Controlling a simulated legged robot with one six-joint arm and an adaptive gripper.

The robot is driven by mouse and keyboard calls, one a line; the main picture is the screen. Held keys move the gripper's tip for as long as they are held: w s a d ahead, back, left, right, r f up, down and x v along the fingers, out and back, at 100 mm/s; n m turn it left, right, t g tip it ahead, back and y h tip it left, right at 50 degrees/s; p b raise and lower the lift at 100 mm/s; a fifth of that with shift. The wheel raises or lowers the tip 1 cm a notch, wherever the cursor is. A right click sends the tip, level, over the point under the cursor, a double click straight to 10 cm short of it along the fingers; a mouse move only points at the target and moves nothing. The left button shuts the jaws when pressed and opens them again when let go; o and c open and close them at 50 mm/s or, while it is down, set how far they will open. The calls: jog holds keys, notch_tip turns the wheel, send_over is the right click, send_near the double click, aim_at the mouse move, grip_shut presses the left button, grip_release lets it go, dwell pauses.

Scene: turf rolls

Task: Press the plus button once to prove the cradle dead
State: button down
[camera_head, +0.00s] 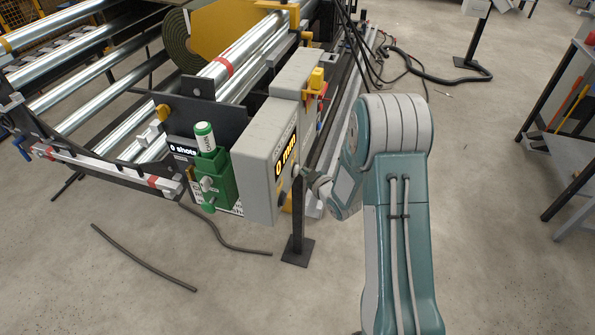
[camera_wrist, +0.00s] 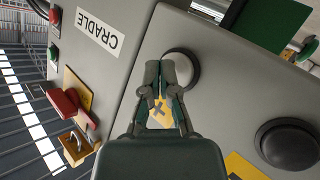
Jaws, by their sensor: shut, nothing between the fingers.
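The grey control box (camera_head: 262,165) carries a lit display reading 0 and faces my arm. A second black button (camera_wrist: 288,143) sits lower right. The cradle (camera_head: 110,80) has shiny metal rollers.
A CADRLE-side panel labelled CRADLE (camera_wrist: 100,33) bears a red switch handle (camera_wrist: 70,104) and a brass padlock (camera_wrist: 75,147). A green holder (camera_head: 213,180) with a white-and-green cylinder (camera_head: 205,137) hangs left of the box. A black post (camera_head: 297,215) stands close to my gripper. Cables (camera_head: 145,258) lie on the floor.

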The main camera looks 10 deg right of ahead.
jog(key=shift+w+a, duration=0.25)
jog(key=shift+a, duration=0.15)
dwell(0.4)
dwell(0.4)
jog(key=shift+s+d, duration=0.45)
jog(key=shift+d, duration=0.3)
jog(key=d, duration=0.1)
jog(key=s+d, duration=0.1)
jog(key=d, duration=0.1)
jog(key=s+d, duration=0.1)
jog(key=shift+s+d, duration=0.2)
jog(key=shift+s, duration=0.05)
dwell(0.6)
